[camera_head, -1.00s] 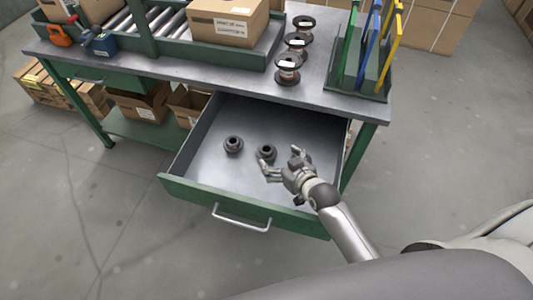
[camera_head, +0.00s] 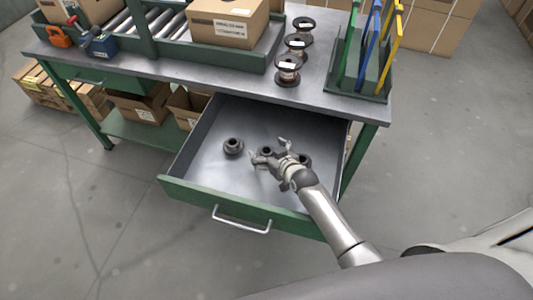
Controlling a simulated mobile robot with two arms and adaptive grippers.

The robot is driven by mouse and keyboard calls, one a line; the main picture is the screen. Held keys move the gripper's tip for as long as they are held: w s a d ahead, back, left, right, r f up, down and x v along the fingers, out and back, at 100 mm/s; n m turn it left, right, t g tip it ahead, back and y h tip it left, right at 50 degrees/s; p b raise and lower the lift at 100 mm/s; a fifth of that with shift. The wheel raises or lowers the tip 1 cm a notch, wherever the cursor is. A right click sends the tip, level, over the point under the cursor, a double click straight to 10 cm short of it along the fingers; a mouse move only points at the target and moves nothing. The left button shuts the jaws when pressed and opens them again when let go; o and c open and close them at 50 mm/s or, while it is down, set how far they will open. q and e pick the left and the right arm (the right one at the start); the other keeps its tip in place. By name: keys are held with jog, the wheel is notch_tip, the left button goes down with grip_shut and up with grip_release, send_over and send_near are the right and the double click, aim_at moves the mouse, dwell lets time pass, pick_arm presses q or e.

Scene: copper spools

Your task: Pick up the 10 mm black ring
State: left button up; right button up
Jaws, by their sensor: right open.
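Dark ring-shaped parts lie in the open drawer (camera_head: 213,178). One black ring (camera_head: 233,146) is at the left and fully in view. A second black ring (camera_head: 267,150) is right at my right gripper (camera_head: 269,152). A third dark round part (camera_head: 305,159) shows just right of the gripper's wrist, partly hidden by it. No size marking is readable, so I cannot tell which is the 10 mm one. My right gripper is open, its fingers spread to either side of the middle ring. I cannot tell whether they touch it. My left gripper is out of view.
The drawer's green front with its handle (camera_head: 242,221) faces me below the workbench (camera_head: 190,71). Copper spools (camera_head: 287,71) stand on the bench above the drawer, beside a green rack (camera_head: 372,91). A cardboard box (camera_head: 228,22) sits further left. The drawer's left floor is clear.

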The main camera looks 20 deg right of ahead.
jog(key=c, duration=0.9)
jog(key=shift+r, duration=0.1)
